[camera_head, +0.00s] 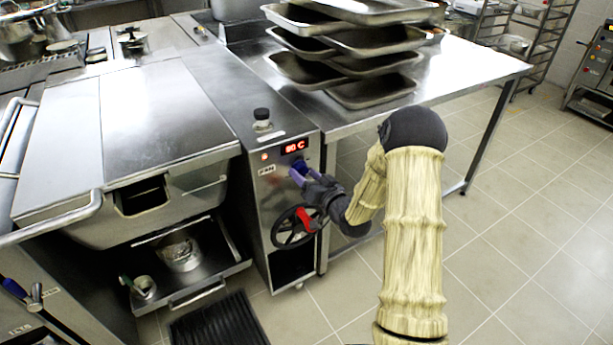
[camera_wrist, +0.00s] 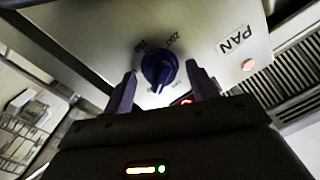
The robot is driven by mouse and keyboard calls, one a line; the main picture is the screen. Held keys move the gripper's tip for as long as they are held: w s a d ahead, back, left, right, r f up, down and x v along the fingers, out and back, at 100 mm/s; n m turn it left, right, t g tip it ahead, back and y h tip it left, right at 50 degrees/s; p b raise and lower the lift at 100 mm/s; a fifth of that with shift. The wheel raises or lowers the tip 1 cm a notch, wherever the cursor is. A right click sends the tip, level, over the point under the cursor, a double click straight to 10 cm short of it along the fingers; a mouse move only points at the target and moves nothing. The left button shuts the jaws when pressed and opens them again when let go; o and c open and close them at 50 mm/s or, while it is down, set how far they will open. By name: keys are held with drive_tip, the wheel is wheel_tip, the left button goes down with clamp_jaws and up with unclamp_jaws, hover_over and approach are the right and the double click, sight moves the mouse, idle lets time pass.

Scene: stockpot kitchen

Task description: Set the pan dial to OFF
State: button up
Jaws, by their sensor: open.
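The pan dial (camera_wrist: 159,70) is a dark blue round knob on a metal panel, with printed markings around it and the word PAN beside it. In the wrist view my gripper (camera_wrist: 163,84) is open, with one purple finger on each side of the dial. Gaps show between the fingers and the dial. In the head view my gripper (camera_head: 296,174) is at the front of the panel (camera_head: 262,205), just below the red display (camera_head: 294,146), and largely hides the dial. The exact marking the dial points to is hard to read.
A black handwheel (camera_head: 284,236) with a red handle sits just below my gripper. A steel table (camera_head: 455,62) with stacked trays (camera_head: 372,92) stands behind to the right. The large pan with its lid (camera_head: 150,115) is at left. Floor at right is clear.

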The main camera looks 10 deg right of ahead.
drive_tip(key=c, duration=1)
drive_tip(key=shift+n, duration=0.3)
drive_tip(key=n+b, duration=0.7)
drive_tip(key=n, duration=0.1)
drive_tip(key=shift+f+h, duration=0.15)
drive_tip(key=shift+h, duration=0.15)
drive_tip(key=shift+r+n+b, duration=0.2)
drive_tip(key=shift+n+b, duration=1.1)
drive_tip(key=shift+n, duration=0.2)
